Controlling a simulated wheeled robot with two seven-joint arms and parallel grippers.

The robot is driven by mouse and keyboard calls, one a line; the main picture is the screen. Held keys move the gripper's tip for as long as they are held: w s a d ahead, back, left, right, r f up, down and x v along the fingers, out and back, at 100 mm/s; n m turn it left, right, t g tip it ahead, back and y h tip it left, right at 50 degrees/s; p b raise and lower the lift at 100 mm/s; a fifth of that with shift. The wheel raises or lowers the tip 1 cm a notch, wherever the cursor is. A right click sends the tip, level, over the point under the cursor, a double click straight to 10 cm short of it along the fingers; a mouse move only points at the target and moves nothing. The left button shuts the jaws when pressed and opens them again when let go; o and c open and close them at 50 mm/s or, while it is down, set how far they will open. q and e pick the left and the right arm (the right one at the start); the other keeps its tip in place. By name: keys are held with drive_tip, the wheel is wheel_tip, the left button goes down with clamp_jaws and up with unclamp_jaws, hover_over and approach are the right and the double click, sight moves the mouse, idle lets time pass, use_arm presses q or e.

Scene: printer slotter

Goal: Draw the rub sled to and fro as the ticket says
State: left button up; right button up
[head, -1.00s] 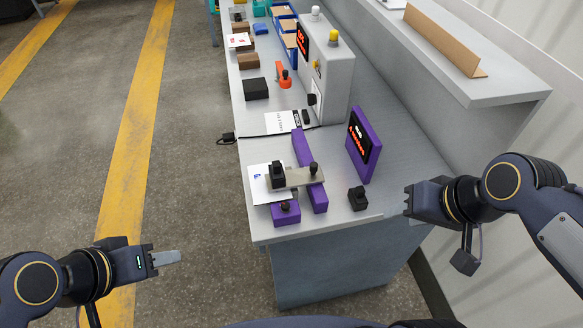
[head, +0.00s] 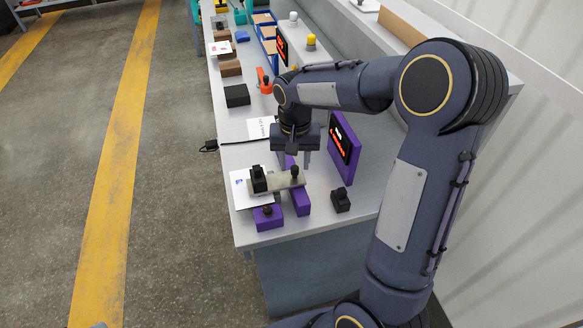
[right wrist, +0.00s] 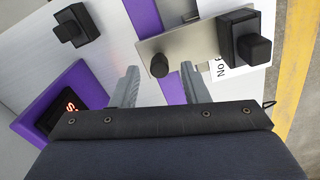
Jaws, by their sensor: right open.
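The rub sled is a flat beige-grey plate (head: 281,181) lying across a purple rail (head: 301,202). It carries a black block handle (head: 259,180) at its left end and a small black knob (head: 295,173) at its right. A white paper (head: 239,192) with a blue mark lies partly under it. My right gripper (head: 293,160) is open and empty, pointing down above the rail behind the sled. In the right wrist view the open fingers (right wrist: 160,85) straddle the purple rail in the picture, near the knob (right wrist: 160,66). My left gripper is out of view.
A purple display (head: 342,148) with red text stands right of the rail. A black knobbed block (head: 341,200) and a purple block with a black knob (head: 267,218) sit near the front edge. A grey machine (head: 297,45) stands farther back, partly behind my arm.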

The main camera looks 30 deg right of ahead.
sight(295, 168)
drive_tip(key=shift+f, duration=1.6)
drive_tip(key=shift+c, duration=0.4)
clamp_jaws()
